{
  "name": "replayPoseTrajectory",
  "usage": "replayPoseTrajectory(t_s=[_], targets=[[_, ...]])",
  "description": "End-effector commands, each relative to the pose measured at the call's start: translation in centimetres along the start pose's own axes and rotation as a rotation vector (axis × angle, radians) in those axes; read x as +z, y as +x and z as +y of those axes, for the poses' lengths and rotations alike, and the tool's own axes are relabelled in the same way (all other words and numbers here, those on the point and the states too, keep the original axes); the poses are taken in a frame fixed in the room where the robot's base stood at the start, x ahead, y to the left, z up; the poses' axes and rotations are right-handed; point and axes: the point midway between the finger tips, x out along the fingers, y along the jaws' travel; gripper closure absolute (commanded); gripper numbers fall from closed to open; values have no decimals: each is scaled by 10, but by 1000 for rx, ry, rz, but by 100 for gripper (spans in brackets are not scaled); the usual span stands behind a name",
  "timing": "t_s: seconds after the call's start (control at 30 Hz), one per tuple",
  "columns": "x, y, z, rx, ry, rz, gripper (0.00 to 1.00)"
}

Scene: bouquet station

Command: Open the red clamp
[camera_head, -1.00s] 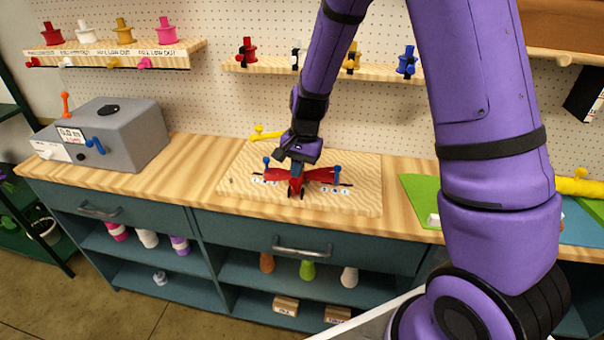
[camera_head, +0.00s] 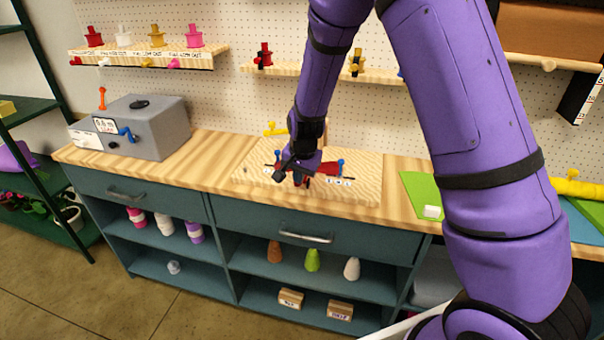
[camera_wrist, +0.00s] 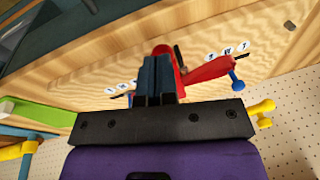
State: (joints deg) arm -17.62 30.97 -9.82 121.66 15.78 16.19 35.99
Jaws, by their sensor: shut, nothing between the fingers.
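The red clamp (camera_head: 326,172) lies on the pale wooden board in the middle of the bench. Its red jaws spread left and right, with a blue-headed pin near each end. My gripper (camera_head: 301,178) is over the clamp's middle and hides part of it. In the wrist view, my gripper's dark fingers (camera_wrist: 157,62) are together in front of the clamp, whose red arm (camera_wrist: 208,72) reaches right toward a blue pin (camera_wrist: 236,78). A red rounded part shows just beyond the fingertips. I cannot tell whether the fingers touch the clamp.
The wooden board (camera_head: 365,190) has small white letter labels. A yellow-handled thing (camera_head: 275,129) lies behind the clamp. A grey box with levers (camera_head: 150,128) stands at left. A green mat (camera_head: 418,188) lies at right. Shelves with coloured spools (camera_head: 195,38) hang above.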

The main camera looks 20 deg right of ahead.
Motion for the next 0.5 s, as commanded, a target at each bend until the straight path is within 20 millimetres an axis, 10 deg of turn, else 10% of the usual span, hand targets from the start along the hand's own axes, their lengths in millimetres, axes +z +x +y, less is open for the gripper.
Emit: replayPoseTrajectory(t_s=[0.5], targets=[[12,10,2,0,-1,-1,100]])
